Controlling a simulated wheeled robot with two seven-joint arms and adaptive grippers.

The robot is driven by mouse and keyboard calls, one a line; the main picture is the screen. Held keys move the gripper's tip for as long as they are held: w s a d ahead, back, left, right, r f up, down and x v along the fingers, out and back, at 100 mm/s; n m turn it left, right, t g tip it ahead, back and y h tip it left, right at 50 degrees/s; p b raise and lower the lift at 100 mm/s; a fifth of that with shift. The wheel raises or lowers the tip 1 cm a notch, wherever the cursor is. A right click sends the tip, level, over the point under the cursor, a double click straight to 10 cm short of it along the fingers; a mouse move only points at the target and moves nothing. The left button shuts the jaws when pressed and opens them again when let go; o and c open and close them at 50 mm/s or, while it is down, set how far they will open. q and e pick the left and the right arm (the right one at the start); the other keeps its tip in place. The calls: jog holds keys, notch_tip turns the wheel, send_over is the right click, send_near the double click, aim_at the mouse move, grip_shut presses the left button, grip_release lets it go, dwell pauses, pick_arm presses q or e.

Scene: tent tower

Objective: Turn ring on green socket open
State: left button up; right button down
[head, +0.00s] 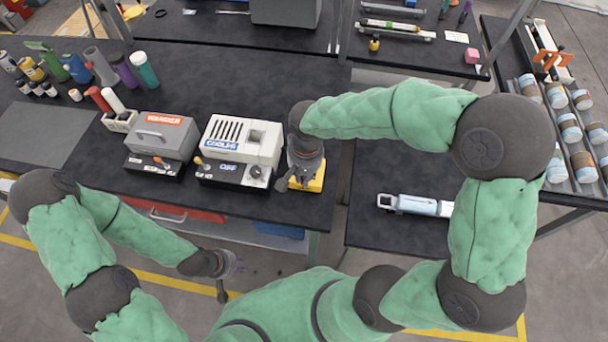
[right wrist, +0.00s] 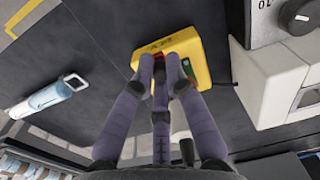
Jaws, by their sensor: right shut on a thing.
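A yellow block (right wrist: 195,52) with dark lettering lies on the dark bench. It also shows in the head view (head: 316,184), partly hidden under my right gripper. A green socket (right wrist: 187,68) shows on its face beside the fingers, with a small red part (right wrist: 157,78) near it. My right gripper (right wrist: 166,68) has its fingers closed together at the socket; the ring there is mostly hidden by them, so its turn cannot be read. My left gripper (head: 232,278) hangs in front of the bench, empty, with its fingers apart.
A white cooling unit (head: 265,142) stands just left of the yellow block, with a grey box (head: 165,135) further left. A pale blue and white cylinder (head: 415,205) lies on the right bench. A gap separates the two benches.

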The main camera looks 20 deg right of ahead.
jog(key=c, duration=1.3)
grip_release()
jog(key=shift+a, duration=0.1)
jog(key=shift+o, duration=0.2)
notch_tip(320, 180, up, 12)
jog(key=shift+d, duration=0.25)
jog(key=shift+s+f, duration=0.1)
